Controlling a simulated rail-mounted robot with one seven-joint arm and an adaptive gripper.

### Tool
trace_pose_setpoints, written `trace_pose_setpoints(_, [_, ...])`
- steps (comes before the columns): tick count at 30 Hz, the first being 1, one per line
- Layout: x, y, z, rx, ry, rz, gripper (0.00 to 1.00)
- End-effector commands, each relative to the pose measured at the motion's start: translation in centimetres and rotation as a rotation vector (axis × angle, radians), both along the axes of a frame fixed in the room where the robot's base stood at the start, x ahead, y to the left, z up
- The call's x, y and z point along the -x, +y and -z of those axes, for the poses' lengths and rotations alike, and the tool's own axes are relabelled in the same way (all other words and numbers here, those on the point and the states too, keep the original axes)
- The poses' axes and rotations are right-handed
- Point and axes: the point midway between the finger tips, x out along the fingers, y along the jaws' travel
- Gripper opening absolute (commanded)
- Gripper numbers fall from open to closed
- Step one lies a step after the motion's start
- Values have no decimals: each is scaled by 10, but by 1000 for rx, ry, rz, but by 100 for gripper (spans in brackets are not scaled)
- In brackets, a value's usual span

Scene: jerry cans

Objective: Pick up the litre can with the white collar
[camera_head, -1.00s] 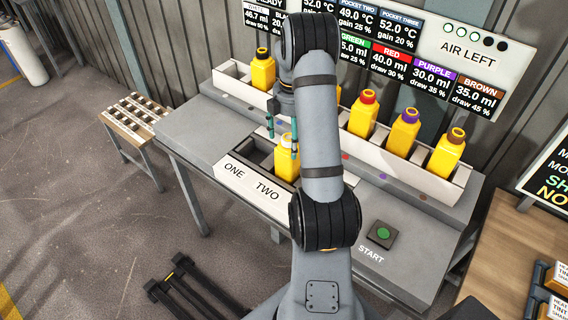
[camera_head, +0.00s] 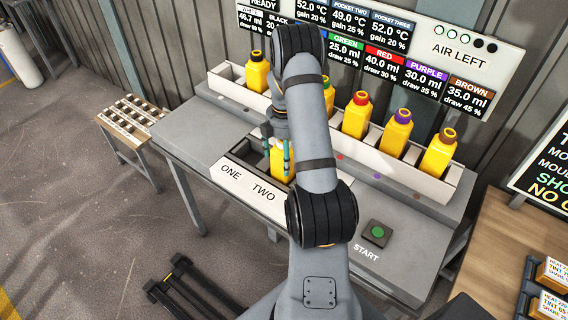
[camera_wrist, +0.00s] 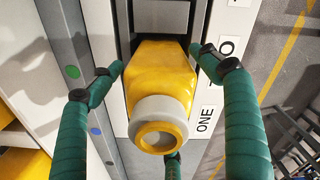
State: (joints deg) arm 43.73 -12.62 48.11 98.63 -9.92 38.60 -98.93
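The litre can with the white collar (camera_head: 278,163) is yellow and stands in the tray with pockets marked ONE and TWO, towards the TWO side. In the wrist view the can (camera_wrist: 160,72) shows from above, its pale collar ring and yellow spout towards the camera. My gripper (camera_head: 277,150) is over the can, partly hiding its top in the head view. In the wrist view my gripper (camera_wrist: 156,60) has green fingers spread on both sides of the can, with a third below it. Small gaps seem to show beside the can; contact is not clear.
A white rack (camera_head: 430,178) behind holds several yellow cans with coloured collars, including a red one (camera_head: 356,114), a purple one (camera_head: 397,133) and a brown one (camera_head: 439,152). A START button (camera_head: 377,232) sits at the right.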

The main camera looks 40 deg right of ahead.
Motion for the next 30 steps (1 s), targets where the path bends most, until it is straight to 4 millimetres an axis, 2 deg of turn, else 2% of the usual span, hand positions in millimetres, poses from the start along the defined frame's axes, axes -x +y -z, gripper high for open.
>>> trace_pose_setpoints(24, [0,0,0,1,-1,-1,28])
trace_pose_setpoints(30, [-1,-1,-4,2,-3,-1,28])
